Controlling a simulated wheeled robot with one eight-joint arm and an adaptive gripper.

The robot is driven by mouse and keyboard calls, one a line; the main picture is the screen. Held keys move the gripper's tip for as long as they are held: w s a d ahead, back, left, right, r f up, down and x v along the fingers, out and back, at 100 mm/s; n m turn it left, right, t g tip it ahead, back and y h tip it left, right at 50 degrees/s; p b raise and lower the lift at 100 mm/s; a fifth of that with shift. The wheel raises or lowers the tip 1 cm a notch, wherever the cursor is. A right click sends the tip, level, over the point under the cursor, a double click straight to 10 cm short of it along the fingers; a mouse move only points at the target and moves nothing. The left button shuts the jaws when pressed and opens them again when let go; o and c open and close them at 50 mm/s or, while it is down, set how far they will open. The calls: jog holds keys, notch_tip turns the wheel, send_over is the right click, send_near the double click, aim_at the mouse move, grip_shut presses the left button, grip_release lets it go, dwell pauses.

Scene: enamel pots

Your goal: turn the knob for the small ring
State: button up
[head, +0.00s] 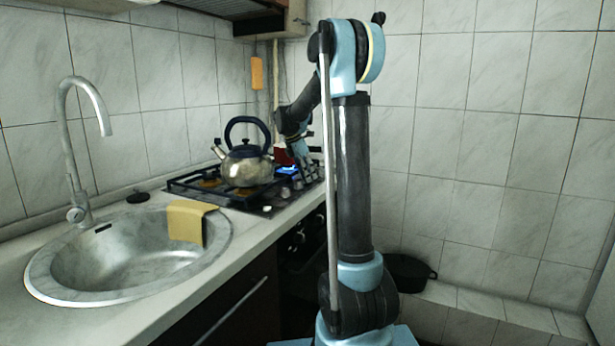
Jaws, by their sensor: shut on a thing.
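The gas hob (262,208) is set in the counter, with several knobs (285,193) along its front right edge. My gripper (309,177) reaches down over the right end of that row and is shut on a knob there. The gripped knob is mostly hidden by the fingers, and I cannot make out its marking. A blue flame (288,171) burns on a ring just left of my gripper.
A steel kettle (246,167) with a dark handle stands on the hob, left of my gripper. A red pot (282,155) sits behind the flame, partly hidden. The sink (130,250) with a yellow cloth (188,222) is at left. A dark pot (408,272) stands low at right.

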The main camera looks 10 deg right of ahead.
jog(key=m+g, duration=0.1)
jog(key=m, duration=0.3)
jog(key=shift+w+m+g, duration=0.15)
jog(key=shift+m+g, duration=0.25)
dwell(0.4)
jog(key=o, duration=1)
jog(key=v, duration=1.2)
jog(key=shift+w+a+f, duration=0.1)
jog(key=shift+w+a, duration=0.05)
jog(key=shift+o, duration=0.3)
